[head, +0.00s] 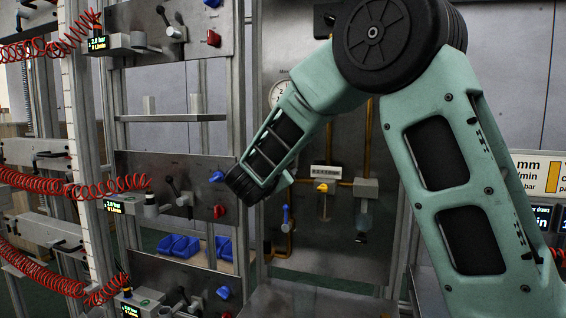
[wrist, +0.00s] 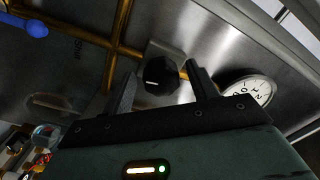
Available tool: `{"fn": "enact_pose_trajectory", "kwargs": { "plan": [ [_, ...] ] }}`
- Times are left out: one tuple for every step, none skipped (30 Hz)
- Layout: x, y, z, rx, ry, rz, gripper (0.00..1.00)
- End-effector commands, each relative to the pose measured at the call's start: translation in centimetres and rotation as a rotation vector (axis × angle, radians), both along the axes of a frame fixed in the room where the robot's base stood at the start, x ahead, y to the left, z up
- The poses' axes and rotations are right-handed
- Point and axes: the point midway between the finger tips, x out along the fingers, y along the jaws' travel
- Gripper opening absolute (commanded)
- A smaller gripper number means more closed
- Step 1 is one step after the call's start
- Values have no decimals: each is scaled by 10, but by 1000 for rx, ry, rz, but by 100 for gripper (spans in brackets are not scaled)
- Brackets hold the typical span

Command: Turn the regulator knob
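The regulator knob (wrist: 158,78) is black with a pale mark on its face. It sits on a metal body on a brass pipe (wrist: 123,38) in the wrist view. My gripper (wrist: 162,74) is open, with one finger on each side of the knob in the picture. Gaps show between the knob and both fingers. I cannot tell whether the fingertips reach around it or stop short of it. In the head view, my arm covers the knob, and my fingers cannot be made out.
A round gauge (wrist: 251,88) is close beside the right finger; it also shows partly in the head view (head: 279,94). A blue-handled lever (head: 285,216) and a yellow-handled valve (head: 322,188) are lower on the panel. Panels with red coiled hoses (head: 30,182) stand left.

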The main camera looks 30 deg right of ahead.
Motion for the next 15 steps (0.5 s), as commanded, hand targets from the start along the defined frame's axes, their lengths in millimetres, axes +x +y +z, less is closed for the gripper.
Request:
{"fn": "enact_pose_trajectory", "kwargs": {
  "plan": [
    [0,0,0,0,0,0,59],
    [0,0,0,-1,0,1,59],
    [0,0,0,-1,0,1,59],
    [0,0,0,-1,0,1,59],
    [0,0,0,-1,0,1,59],
    [0,0,0,-1,-1,0,59],
    [0,0,0,-1,-1,0,59],
    [0,0,0,-1,-1,0,59],
    [-1,1,0,-1,-1,1,59],
    [-2,3,0,-1,-2,1,59],
    [-3,4,0,-1,-2,1,59],
    [-5,8,0,-1,-2,2,59],
    [-7,11,-1,-1,-3,3,59],
    [-10,15,-1,0,-2,5,59],
    [-15,20,-2,0,-2,5,59]
  ]
}}
